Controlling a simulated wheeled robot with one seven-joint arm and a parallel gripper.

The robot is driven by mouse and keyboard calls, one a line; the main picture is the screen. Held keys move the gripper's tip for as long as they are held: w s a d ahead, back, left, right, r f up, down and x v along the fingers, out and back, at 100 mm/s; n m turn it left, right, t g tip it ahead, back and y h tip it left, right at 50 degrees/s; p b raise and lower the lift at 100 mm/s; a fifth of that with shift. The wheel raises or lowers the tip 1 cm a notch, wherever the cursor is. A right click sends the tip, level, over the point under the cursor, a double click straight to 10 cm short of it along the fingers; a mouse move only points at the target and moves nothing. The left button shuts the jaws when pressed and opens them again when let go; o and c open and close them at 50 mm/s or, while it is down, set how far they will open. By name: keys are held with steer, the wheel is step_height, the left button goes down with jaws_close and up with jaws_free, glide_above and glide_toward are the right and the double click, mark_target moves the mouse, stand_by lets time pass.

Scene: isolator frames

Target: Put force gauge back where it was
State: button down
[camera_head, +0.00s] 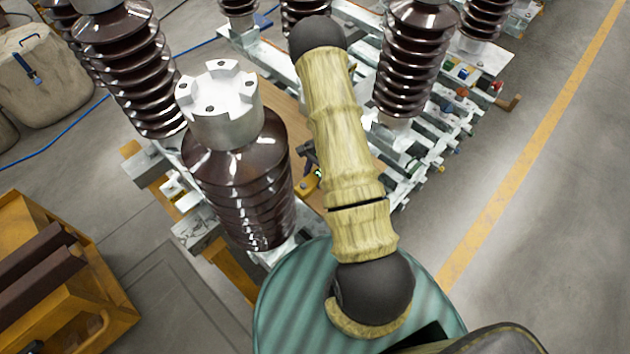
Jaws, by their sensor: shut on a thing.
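My gripper (308,156) is a small dark shape just left of my pale arm, mostly hidden behind the arm and the big brown insulator. It is shut on a small yellow and dark device with a greenish spot, which I take to be the force gauge (310,181). The gauge is over or near a brown board between the insulators. Its lower part and the fingertips are too small and covered to make out, and I cannot tell whether it touches the board.
A brown ribbed insulator (240,185) with a metal cap stands close on the left. Another insulator (412,60) stands behind to the right. Metal frame rails (425,150) run below it. An orange crate (65,285) is at lower left. The floor (560,220) on the right is clear.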

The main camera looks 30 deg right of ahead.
mark_target(315, 182)
steer(key=shift+f+p, duration=0.35)
steer(key=shift+f, duration=1.55)
steer(key=shift+f, duration=0.1)
steer(key=c, duration=0.8)
jaws_free()
steer(key=shift+o, duration=0.2)
steer(key=b+v, duration=0.2)
steer(key=v, duration=1)
